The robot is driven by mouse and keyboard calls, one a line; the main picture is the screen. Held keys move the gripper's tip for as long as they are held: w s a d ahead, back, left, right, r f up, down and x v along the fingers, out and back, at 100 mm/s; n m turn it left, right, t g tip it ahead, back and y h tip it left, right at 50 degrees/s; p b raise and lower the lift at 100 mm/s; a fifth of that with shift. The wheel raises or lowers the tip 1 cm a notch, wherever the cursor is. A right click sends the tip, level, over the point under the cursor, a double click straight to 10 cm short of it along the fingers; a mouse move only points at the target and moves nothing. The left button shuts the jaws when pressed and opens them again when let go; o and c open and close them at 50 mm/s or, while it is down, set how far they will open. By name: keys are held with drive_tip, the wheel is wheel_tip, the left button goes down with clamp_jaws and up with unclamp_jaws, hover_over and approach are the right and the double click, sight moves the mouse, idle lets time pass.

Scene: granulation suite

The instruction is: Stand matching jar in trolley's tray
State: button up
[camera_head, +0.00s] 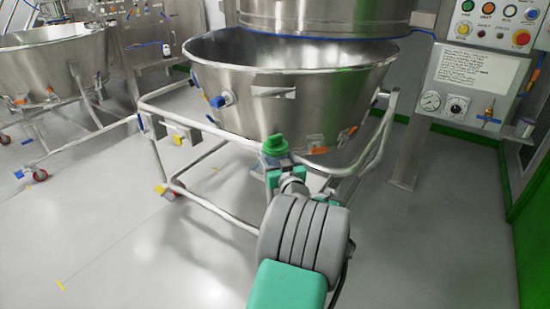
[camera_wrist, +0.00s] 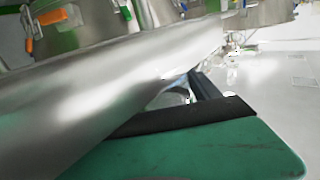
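A jar with a green lid (camera_head: 274,146) stands roughly upright at the end of my arm, in front of the bowl's lower wall. My gripper (camera_head: 272,171) is around its body, which is mostly hidden. In the wrist view, a clear piece of it (camera_wrist: 176,96) shows between the dark fingers of my gripper (camera_wrist: 197,101). The bowl trolley (camera_head: 290,85) is a large steel bowl in a tube frame. A thick steel tube crosses the wrist view close to my gripper and hides much of it. I cannot make out the tray clearly.
A second bowl trolley (camera_head: 40,68) stands at the far left. A control panel post (camera_head: 415,135) with a gauge and buttons stands at the right, with a small container (camera_head: 525,127) beside it. The grey floor (camera_head: 120,240) is open at left and right.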

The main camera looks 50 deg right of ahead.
drive_tip(key=o, duration=0.4)
drive_tip(key=shift+r, duration=0.25)
drive_tip(key=p+v, duration=0.1)
drive_tip(key=v, duration=1.1)
